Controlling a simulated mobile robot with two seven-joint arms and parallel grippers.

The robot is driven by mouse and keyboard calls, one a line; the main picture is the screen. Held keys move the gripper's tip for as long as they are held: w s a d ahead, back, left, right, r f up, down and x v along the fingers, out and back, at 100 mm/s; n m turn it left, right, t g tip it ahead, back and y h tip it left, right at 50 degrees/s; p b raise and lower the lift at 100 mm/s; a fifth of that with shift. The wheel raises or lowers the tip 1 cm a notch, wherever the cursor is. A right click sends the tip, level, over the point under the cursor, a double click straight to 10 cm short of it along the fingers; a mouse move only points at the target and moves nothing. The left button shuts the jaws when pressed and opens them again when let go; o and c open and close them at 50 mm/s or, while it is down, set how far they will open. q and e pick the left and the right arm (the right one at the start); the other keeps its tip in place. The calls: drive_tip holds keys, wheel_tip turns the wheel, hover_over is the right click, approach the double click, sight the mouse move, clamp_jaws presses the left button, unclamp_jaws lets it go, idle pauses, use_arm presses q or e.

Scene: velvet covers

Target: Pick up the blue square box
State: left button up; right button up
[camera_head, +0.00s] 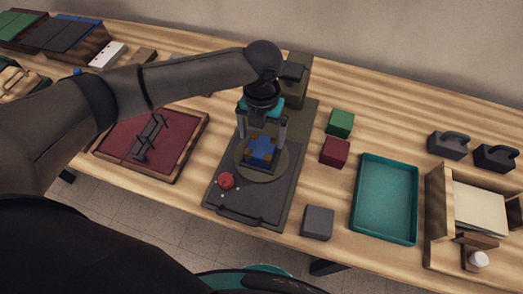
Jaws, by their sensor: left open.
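The blue square box (261,151) sits on the round plate (250,173) of a dark machine base in the middle of the table. My left gripper (263,140) is above it, pointing down, with its two fingers apart, one on each side of the blue box. The box's upper part shows between the fingers; I cannot tell whether the fingers touch it. A brownish patch shows on the front of the box. My right gripper is not in view.
A red button (226,181) is on the machine base (262,203). Green (340,122), red (335,151) and grey (318,222) boxes stand right of it. A teal tray (357,230) and wooden holder lie farther right. A maroon board (118,148) lies left.

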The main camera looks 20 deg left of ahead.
sight(262, 146)
use_arm(q)
drive_tip(key=shift+f+b, duration=0.45)
drive_tip(key=shift+f, duration=2.55)
drive_tip(key=shift+w+r, duration=0.1)
drive_tip(key=c, duration=1.2)
drive_tip(key=shift+c, duration=0.2)
